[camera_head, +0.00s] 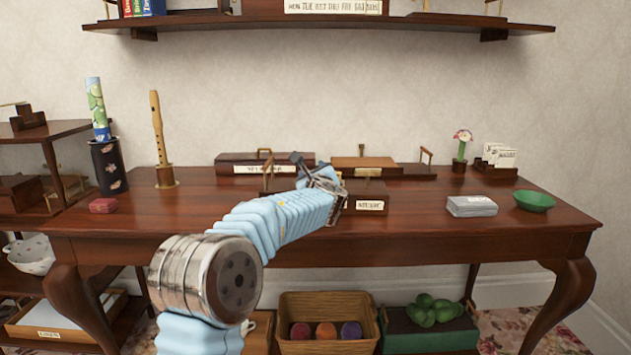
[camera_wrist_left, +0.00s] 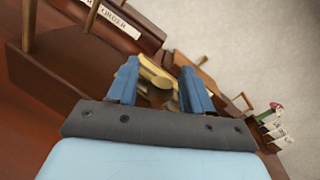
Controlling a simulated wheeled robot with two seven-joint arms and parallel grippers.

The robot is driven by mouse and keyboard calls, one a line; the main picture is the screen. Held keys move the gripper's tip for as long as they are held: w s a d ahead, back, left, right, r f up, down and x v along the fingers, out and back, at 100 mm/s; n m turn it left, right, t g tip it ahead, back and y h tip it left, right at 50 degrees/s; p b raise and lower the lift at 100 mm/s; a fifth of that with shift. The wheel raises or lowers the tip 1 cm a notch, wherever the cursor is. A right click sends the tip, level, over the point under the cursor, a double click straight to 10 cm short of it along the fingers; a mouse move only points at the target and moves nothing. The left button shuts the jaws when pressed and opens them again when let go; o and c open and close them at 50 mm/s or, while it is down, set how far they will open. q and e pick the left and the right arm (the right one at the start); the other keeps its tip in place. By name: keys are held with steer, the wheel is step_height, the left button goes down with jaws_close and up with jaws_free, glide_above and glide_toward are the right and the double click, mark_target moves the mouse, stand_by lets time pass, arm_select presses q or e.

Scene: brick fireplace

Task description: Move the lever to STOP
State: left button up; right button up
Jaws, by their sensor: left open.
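A dark wooden box (camera_head: 372,190) with a front label that seems to read MUSIC stands near the middle of the table, partly hidden by my left arm. In the left wrist view a brass-coloured piece (camera_wrist_left: 152,70) with a round dull knob (camera_wrist_left: 161,84) shows between my fingers; I cannot tell whether it is the lever. No STOP marking is legible. My left gripper (camera_head: 322,176) is over the box, and in the left wrist view (camera_wrist_left: 159,88) its two blue fingers are apart with nothing clearly gripped. My right gripper is not in view.
A long box (camera_head: 235,165) with a label lies behind on the left; a lighter wooden box (camera_head: 365,162) with a handle is behind the gripper. A recorder (camera_head: 158,130) stands left.

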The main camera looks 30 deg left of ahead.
arm_select(q)
steer(key=b+v, duration=0.2)
steer(key=v, duration=1.1)
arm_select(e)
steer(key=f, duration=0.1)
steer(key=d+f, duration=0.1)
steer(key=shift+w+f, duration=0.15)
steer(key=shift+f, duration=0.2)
arm_select(q)
steer(key=shift+f, duration=0.1)
